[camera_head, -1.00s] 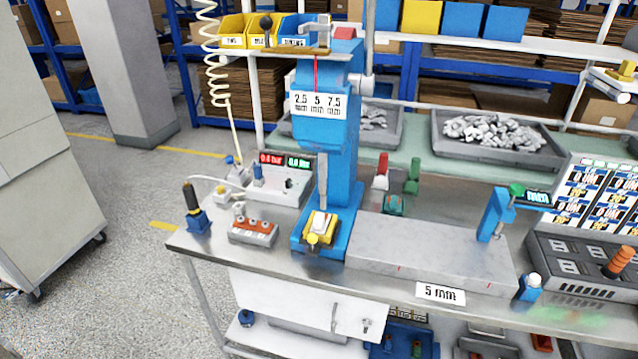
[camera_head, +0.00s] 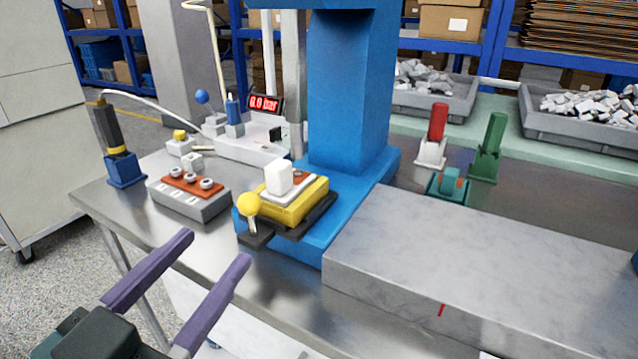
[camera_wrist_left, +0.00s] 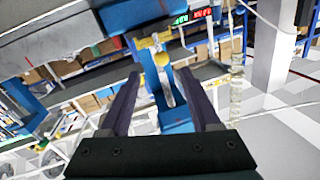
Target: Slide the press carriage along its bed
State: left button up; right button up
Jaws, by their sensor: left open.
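The press carriage is a yellow block (camera_head: 296,202) with a white piece on top and a yellow ball knob (camera_head: 249,204) at its front. It sits on a dark bed (camera_head: 318,215) on the base of the blue press (camera_head: 350,90). My left gripper (camera_head: 214,255) is open and empty, in front of and below the knob at the lower left. In the left wrist view, the knob (camera_wrist_left: 162,59) shows between and beyond the two purple fingers, apart from them. My right gripper is not in view.
A block with several grey knobs (camera_head: 190,190) and a black-handled tool in a blue holder (camera_head: 120,160) stand left of the press. A grey stone slab (camera_head: 480,260) lies to the right. Bare steel table shows at the front.

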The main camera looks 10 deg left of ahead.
aim_at(243, 212)
pick_arm(q)
jog(key=w, duration=0.3)
jog(key=w+d, duration=0.1)
jog(key=w, duration=0.2)
jog(key=w+b, duration=0.1)
jog(key=w, duration=0.2)
jog(key=shift+w+d, duration=0.15)
jog(key=shift+w, duration=0.1)
grip_shut()
dwell(1.1)
